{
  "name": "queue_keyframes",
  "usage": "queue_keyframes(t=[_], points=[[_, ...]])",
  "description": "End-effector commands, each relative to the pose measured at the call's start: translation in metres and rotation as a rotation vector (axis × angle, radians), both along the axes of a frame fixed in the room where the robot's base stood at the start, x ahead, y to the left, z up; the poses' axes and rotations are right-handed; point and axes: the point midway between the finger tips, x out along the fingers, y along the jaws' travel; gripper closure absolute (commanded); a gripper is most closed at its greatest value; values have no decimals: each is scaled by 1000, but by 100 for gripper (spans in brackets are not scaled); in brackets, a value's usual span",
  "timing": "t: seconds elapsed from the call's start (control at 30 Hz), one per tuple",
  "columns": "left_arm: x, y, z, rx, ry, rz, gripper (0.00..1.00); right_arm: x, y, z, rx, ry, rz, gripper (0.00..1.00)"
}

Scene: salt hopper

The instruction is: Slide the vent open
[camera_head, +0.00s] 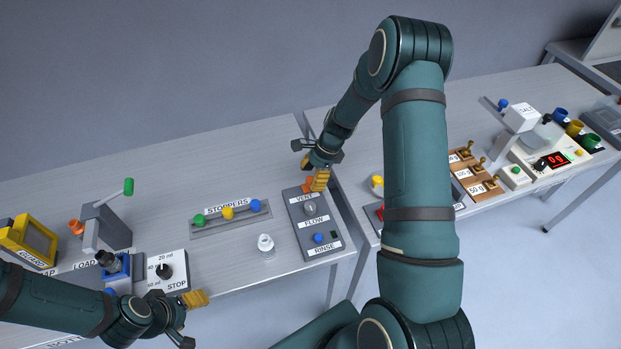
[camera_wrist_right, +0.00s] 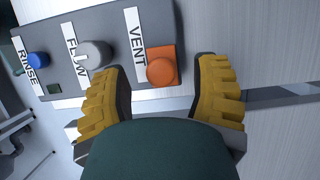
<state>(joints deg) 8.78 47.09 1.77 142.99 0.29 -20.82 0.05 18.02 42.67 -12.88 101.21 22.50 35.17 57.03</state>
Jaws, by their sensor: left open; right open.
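The vent control is an orange square slider with a round knob (camera_wrist_right: 162,68) beside the VENT label (camera_wrist_right: 136,38) on a dark grey panel (camera_wrist_right: 60,67). In the head view the orange vent (camera_head: 307,184) shows at the panel's far end, partly hidden by my right gripper. My right gripper (camera_head: 314,173) is open over it. In the right wrist view its two yellow fingers (camera_wrist_right: 160,95) stand on either side of the orange knob; I cannot tell whether they touch it. My left gripper (camera_head: 190,305) is open and empty at the lower left, near the STOP dial box.
The FLOW knob (camera_head: 309,208) and blue RINSE button (camera_head: 318,238) share the panel. A small white bottle (camera_head: 265,243) stands to its left. The stoppers rack (camera_head: 230,218) lies further left. The STOP dial box (camera_head: 167,271) is beside my left gripper.

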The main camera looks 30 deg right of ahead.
Motion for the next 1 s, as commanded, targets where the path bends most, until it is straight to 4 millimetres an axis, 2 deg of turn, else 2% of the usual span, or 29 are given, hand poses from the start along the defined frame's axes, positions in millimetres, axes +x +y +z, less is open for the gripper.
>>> queue_keyframes(t=[0.13,0.43,0.47,0.6,0.63,0.9,1.0], points=[[0,0,0,0,0,0,39,1,3,-9,0,0,-1,39],[0,0,0,0,0,0,39,1,4,-10,0,0,0,39],[0,0,0,0,0,0,39,1,4,-10,0,0,0,44],[0,0,0,0,0,0,39,1,4,-10,0,0,0,93],[0,0,0,0,0,0,39,1,4,-10,0,0,0,100],[0,0,0,0,0,0,39,1,5,-10,0,1,0,100],[0,0,1,0,0,0,39,4,18,-10,1,1,5,100]])
